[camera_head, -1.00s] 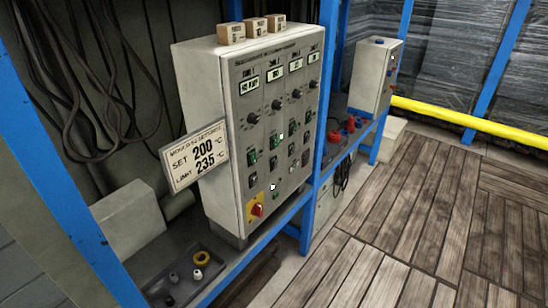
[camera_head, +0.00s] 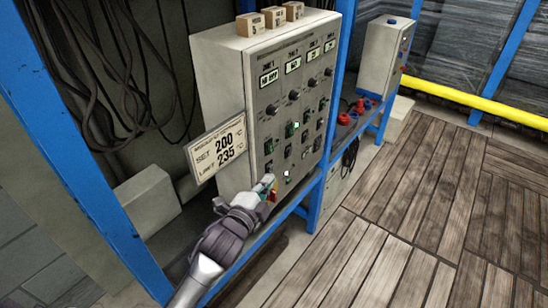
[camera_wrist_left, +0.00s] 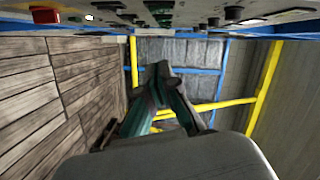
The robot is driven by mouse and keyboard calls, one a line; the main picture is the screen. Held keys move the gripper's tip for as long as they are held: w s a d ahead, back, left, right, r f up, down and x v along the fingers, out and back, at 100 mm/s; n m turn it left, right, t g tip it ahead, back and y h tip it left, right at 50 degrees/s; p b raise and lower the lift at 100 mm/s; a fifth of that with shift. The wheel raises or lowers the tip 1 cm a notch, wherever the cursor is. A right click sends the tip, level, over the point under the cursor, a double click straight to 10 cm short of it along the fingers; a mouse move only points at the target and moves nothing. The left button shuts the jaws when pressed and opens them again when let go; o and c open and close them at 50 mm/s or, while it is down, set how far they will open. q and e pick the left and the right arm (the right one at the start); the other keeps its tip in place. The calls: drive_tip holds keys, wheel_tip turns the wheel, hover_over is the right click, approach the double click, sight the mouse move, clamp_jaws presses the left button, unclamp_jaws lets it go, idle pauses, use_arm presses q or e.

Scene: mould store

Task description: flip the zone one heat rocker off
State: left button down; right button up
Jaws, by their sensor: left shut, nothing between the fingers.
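The grey control cabinet (camera_head: 228,75) stands on the blue-framed shelf, its front panel facing right. In the zone one column, nearest the left edge, a green rocker (camera_head: 268,146) sits below the black knob (camera_head: 271,109), with a dark switch (camera_head: 268,167) under it. I cannot tell which way the rocker is tipped. Contact with the panel cannot be told. The gripper (camera_wrist_left: 160,80) also shows in the left wrist view, below the panel edge.
A settings sign (camera_head: 216,150) sticks out from the cabinet's left side. Several small boxes (camera_head: 271,18) sit on top. A blue upright (camera_head: 85,170) stands at the left. A smaller grey box (camera_head: 378,58) stands farther back. The wooden floor (camera_head: 400,220) at right is clear.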

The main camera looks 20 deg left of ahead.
sight(270, 159)
use_arm(q)
drive_tip(key=w+p, duration=0.1)
drive_tip(key=w, duration=0.2)
drive_tip(key=w+a+f+p, duration=0.1)
drive_tip(key=w, duration=0.3)
drive_tip(key=w+a+f+p, duration=0.1)
drive_tip(key=w, duration=0.3)
drive_tip(key=shift+w+a+p, duration=0.15)
drive_tip(key=shift+a+p, duration=0.1)
drive_tip(key=shift+p, duration=0.1)
drive_tip(key=shift+f, duration=0.1)
drive_tip(key=shift+w+a+f+m+b, duration=0.1)
drive_tip(key=shift+a+m+b, duration=0.2)
drive_tip(key=shift+m+b, duration=0.25)
